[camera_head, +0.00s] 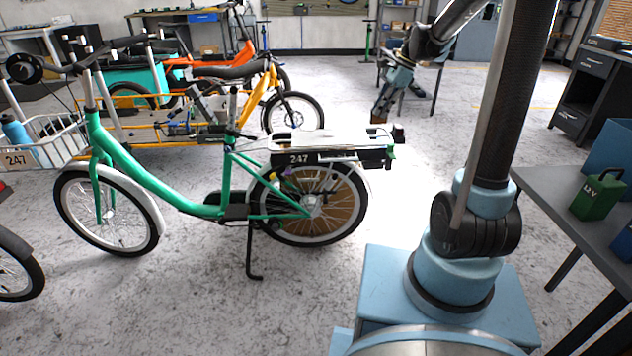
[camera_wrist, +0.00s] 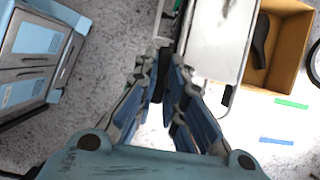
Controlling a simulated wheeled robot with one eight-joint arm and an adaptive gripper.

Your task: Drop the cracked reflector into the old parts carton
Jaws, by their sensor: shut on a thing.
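My gripper (camera_head: 380,118) points down at the rear end of the green bike's rack. In the wrist view, my gripper (camera_wrist: 168,82) is shut on a small dark thing between the fingers, which I take to be the cracked reflector; the fingers hide most of it and no crack shows. A dark reddish block (camera_head: 398,133) shows at the rack's rear end, close to the fingertips. The open old parts carton (camera_wrist: 289,50) lies at upper right in the wrist view, beyond the rack, with a black saddle-like part inside. In the head view its brown side (camera_head: 335,208) shows through the rear wheel.
The rear rack (camera_head: 290,146), with a 247 plate, lies between my gripper and the carton in the wrist view. A green strip (camera_wrist: 291,103) and a blue strip (camera_wrist: 276,141) mark the floor. A grey table (camera_head: 560,200) with a green box (camera_head: 597,196) stands at right.

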